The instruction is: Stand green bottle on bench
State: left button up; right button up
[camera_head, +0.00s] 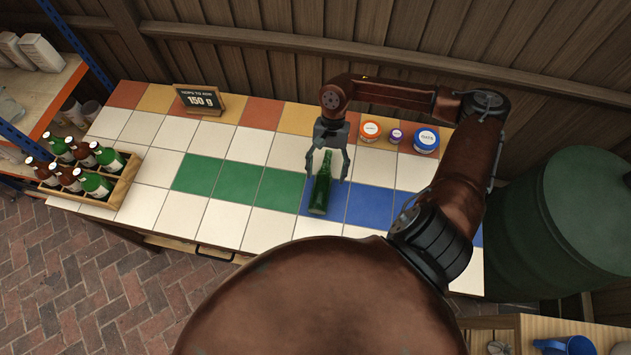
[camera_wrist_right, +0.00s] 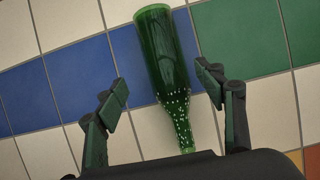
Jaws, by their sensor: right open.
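The green bottle (camera_head: 320,190) appears to lie on its side on the tiled bench (camera_head: 222,222). Its base end is on a blue tile toward me and its neck points toward the back. In the right wrist view the bottle (camera_wrist_right: 163,55) lies lengthwise, base at the top and speckled neck toward the palm. My right gripper (camera_head: 327,166) is open above the neck end. Its fingers (camera_wrist_right: 162,90) are on either side of the bottle with gaps. The neck tip is partly hidden by the gripper. My left gripper is not in view.
A wooden crate of several bottles (camera_head: 124,184) stands at the bench's left end. A price sign (camera_head: 199,100) stands at the back. An orange tub (camera_head: 370,131), a small purple tub (camera_head: 396,136) and a blue-lidded tub (camera_head: 426,140) are behind the gripper. Green tiles left are clear.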

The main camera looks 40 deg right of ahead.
aim_at(322, 182)
jog(key=shift+a+f, duration=0.3)
jog(key=shift+f, duration=0.25)
jog(key=shift+a+f, duration=0.3)
jog(key=shift+f, duration=0.25)
jog(key=x, duration=0.3)
jog(key=shift+f, duration=0.35)
jog(key=shift+a+f, duration=0.15)
jog(key=shift+f, duration=0.15)
jog(key=shift+c, duration=0.4)
jog(key=c, duration=0.8)
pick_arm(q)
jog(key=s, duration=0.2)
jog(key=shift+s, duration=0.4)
pick_arm(e)
jog(key=c, duration=0.7)
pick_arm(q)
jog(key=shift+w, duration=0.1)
